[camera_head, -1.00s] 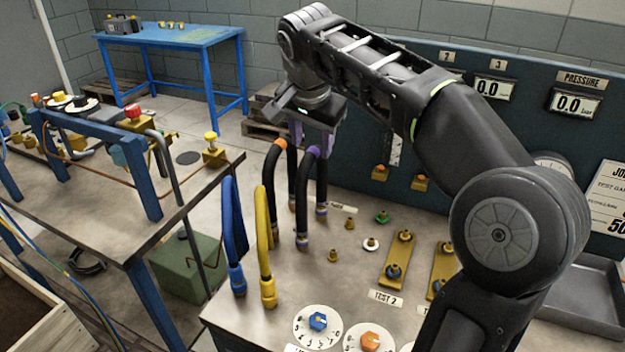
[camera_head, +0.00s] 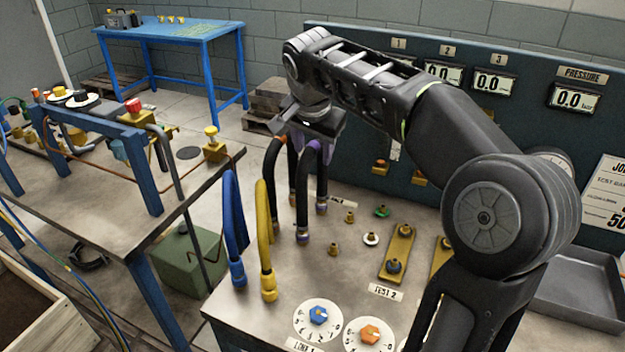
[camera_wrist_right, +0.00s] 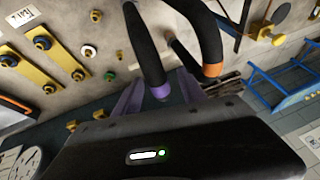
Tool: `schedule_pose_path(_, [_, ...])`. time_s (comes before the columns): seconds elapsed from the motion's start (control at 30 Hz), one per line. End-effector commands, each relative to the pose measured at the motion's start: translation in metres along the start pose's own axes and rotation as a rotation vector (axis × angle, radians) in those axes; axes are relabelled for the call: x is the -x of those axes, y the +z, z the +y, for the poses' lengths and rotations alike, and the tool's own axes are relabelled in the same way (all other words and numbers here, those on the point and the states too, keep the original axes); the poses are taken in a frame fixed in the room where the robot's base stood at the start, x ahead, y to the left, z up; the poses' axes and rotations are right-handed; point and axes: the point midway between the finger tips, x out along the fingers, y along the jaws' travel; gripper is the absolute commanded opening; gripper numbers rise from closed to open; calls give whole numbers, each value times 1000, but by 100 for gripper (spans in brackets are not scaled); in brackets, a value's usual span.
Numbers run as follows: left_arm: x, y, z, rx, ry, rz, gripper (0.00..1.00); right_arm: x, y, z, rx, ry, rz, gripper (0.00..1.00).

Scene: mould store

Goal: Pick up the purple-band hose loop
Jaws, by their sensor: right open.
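The purple-band hose loop (camera_head: 302,200) is a black hose standing as an upright arch on the bench, with a purple band at its top. My right gripper (camera_head: 314,146) comes down from above at the top of this loop. In the right wrist view the purple-band loop (camera_wrist_right: 146,50) shows between the two purple fingers of my open right gripper (camera_wrist_right: 160,90). I cannot tell whether the fingers touch it. My gripper body partly hides the loop's top in the head view. My left gripper is not in view.
The black orange-band hose loop (camera_head: 272,180) stands close to the left; its orange band also shows near the right finger in the wrist view (camera_wrist_right: 212,70). Yellow (camera_head: 264,240) and blue (camera_head: 233,230) hoses stand further left. Brass fittings (camera_head: 333,249) dot the bench to the right.

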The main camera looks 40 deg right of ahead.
Motion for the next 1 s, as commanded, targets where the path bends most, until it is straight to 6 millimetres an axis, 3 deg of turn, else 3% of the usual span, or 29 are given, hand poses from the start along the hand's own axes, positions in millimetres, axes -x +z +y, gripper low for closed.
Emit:
schedule_pose_path(0.1, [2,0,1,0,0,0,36,-19,0,1,1,4,-2,48])
schedule_pose_path(0.23, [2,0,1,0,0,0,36,-29,0,1,0,2,-1,48])
schedule_pose_path(0.83, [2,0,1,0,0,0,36,-30,0,0,0,0,-1,48])
schedule_pose_path(1.0, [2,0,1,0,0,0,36,-30,0,0,0,1,-1,35])
